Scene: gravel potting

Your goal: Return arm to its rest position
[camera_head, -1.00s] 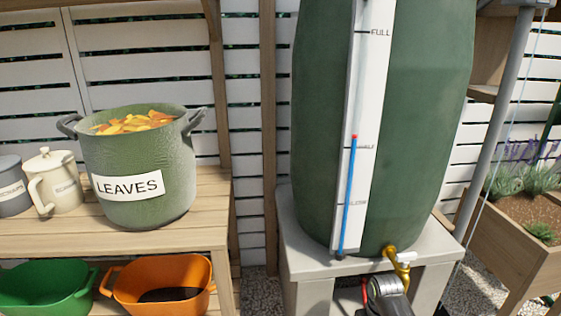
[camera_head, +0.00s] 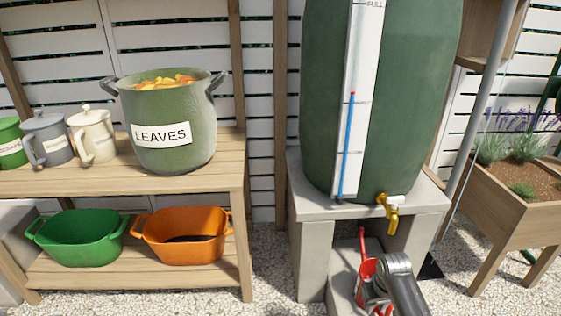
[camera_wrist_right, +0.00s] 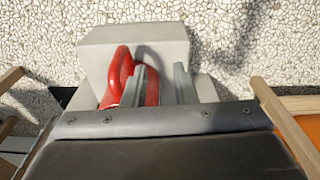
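My right gripper (camera_head: 370,300) is low in the head view, in front of the stand's opening and below the yellow tap (camera_head: 391,212). In the right wrist view its two grey fingers (camera_wrist_right: 162,84) stand apart with a gap between them. A red watering can (camera_head: 366,268) is on the stand's lower block, partly hidden by my right arm. Its handle and body also show in the right wrist view (camera_wrist_right: 118,72), behind and left of the fingers; I cannot tell if they touch. My left gripper is not in view.
A green water barrel (camera_head: 420,100) stands on a concrete stand (camera_head: 312,225). To the left is a wooden shelf (camera_head: 225,190) with the leaves pot (camera_head: 185,110), jugs, a green tub (camera_head: 80,240) and an orange tub (camera_head: 185,225). A wooden planter (camera_head: 500,215) is on the right.

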